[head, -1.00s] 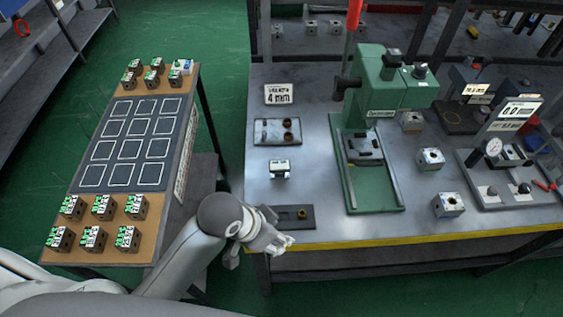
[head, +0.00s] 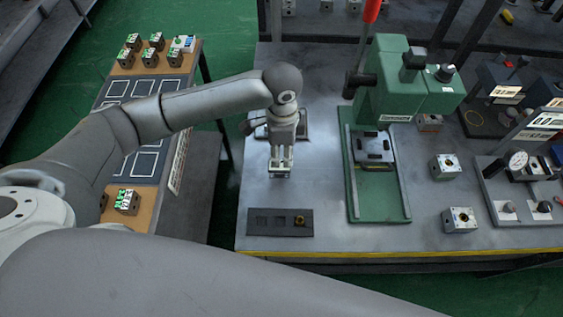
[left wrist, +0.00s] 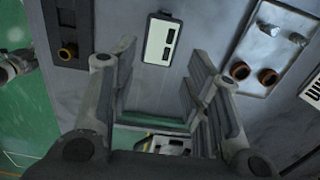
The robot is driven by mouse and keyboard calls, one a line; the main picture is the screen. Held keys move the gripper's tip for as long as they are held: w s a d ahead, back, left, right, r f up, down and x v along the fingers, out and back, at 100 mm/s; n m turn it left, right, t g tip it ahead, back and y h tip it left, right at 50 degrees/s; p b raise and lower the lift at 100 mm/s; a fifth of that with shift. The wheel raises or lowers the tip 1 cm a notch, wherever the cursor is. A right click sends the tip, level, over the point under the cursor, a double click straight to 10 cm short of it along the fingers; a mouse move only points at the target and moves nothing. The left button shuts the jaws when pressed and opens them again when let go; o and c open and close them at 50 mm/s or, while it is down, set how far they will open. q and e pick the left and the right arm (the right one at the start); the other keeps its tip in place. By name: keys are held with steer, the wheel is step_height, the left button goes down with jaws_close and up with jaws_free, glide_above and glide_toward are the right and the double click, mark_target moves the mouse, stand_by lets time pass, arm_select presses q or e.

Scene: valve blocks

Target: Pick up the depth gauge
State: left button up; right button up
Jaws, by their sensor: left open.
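The depth gauge appears to be the small white-faced block with a dark display window; in the left wrist view the gauge (left wrist: 162,40) lies on the grey bench top, ahead of and between the fingers. My left gripper (left wrist: 162,62) is open and empty there, one finger on each side. In the head view the left gripper (head: 282,158) points down at the gauge (head: 280,174), which is partly hidden by the fingers. I cannot tell the exact height between them. My right gripper is not in view.
A dark tray with a brass part (head: 280,222) lies in front of the gauge. A plate with brown cups (left wrist: 265,45) lies behind it, mostly hidden by my arm in the head view. A green press (head: 376,205) stands to the right. Metal blocks (head: 445,166) are further right.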

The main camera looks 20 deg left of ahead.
mark_target(280, 169)
arm_select(q)
step_height(280, 169, down, 4)
steer(key=shift+s+r, duration=0.1)
steer(key=shift+s, duration=0.05)
steer(key=f, duration=0.2)
steer(key=f+p, duration=0.2)
steer(key=f, duration=0.1)
steer(key=shift+a+f, duration=0.3)
steer(key=shift+a, duration=0.05)
steer(key=shift+f, duration=0.25)
steer(key=c, duration=0.8)
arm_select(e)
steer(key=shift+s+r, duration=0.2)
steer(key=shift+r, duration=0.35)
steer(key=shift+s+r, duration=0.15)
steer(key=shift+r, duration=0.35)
arm_select(q)
steer(key=shift+r, duration=0.2)
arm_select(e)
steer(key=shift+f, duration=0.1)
